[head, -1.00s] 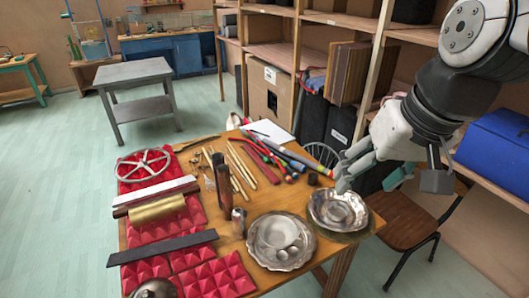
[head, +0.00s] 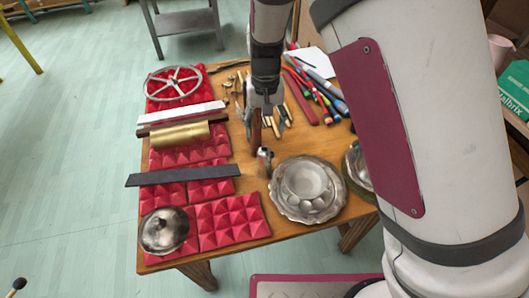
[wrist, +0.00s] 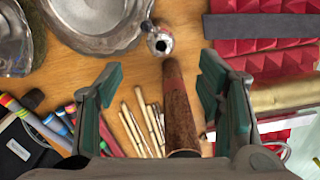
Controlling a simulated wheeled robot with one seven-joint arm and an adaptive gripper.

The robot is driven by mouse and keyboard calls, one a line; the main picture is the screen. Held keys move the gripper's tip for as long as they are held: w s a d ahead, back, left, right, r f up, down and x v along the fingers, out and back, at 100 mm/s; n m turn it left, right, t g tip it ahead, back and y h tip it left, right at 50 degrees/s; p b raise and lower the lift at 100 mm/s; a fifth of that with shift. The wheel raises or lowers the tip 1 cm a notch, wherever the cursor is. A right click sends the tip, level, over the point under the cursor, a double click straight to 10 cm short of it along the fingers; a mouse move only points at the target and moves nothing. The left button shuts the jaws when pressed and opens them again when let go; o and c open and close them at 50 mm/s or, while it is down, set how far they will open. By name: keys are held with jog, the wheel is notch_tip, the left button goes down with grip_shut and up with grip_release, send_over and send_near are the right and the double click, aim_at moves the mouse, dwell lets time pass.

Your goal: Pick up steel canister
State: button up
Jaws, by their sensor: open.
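The steel canister (head: 264,161) is a small shiny upright cylinder on the wooden table, left of the large silver dish. In the wrist view the canister (wrist: 160,42) shows from above with a dark opening, ahead of the fingertips and roughly centred between them. My gripper (wrist: 162,75) is open with green-padded fingers apart and nothing held. In the head view my gripper (head: 262,115) hangs over the table behind the canister, partly hidden by its own arm. A tall brown tube (wrist: 179,115) stands below the canister in the wrist view, between the fingers.
A silver dish (head: 286,206) stands close to the canister's right. Red pyramid foam (head: 235,218), a dark bar (head: 183,176) and a brass cylinder (head: 180,136) lie to the left. Sticks and coloured markers (head: 328,97) lie behind. A lidded metal pot (head: 164,231) stands front left.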

aim_at(264, 156)
notch_tip(264, 156, down, 14)
jog(key=shift+a+p, duration=0.1)
jog(key=shift+p, duration=0.45)
jog(key=c, duration=1.3)
